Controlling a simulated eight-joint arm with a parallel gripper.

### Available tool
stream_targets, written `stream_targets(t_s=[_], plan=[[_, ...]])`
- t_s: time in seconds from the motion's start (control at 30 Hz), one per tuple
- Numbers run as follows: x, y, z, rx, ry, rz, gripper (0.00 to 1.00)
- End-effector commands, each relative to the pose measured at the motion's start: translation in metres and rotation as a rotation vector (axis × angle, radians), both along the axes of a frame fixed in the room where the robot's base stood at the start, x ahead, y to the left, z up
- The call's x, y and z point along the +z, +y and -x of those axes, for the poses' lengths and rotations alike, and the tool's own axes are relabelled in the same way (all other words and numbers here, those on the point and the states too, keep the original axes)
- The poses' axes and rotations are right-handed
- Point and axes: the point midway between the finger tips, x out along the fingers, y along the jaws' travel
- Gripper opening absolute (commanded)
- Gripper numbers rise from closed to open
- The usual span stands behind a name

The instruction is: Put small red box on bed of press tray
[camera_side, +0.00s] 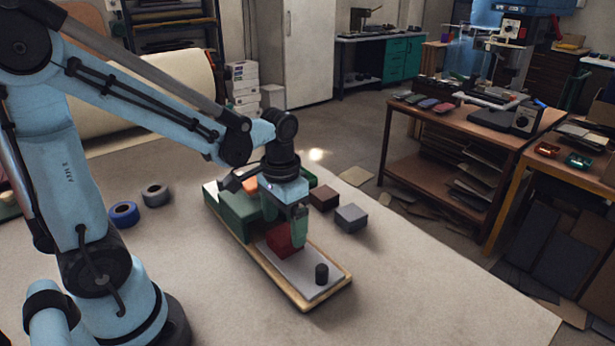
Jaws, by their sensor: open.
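The small red box (279,243) appears to rest on the grey bed of the press tray (292,271), toward its green end. My gripper (285,232) points down over the bed. Its green fingers are open, with the red box low between them. The near finger hides part of the box's right side, so finger contact cannot be told.
A grey box (351,217) and a brown box (324,198) stand right of the tray. A blue roll (124,214) and a grey roll (155,194) lie to the left. The pale surface in front of the tray is clear. Workbenches stand farther back on the right.

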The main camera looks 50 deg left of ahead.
Motion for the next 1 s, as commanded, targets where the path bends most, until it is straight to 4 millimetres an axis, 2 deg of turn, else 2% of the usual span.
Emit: stream_targets(t_s=[0.4,0.6,0.83,1.0], plan=[[0.059,0.000,0.000,0.000,0.000,0.000,0.89],[0.079,0.000,0.000,0.000,0.000,0.000,0.89],[0.087,-0.002,0.002,-0.002,-0.027,-0.003,0.89],[0.082,-0.009,0.008,-0.009,-0.190,-0.012,0.89]])
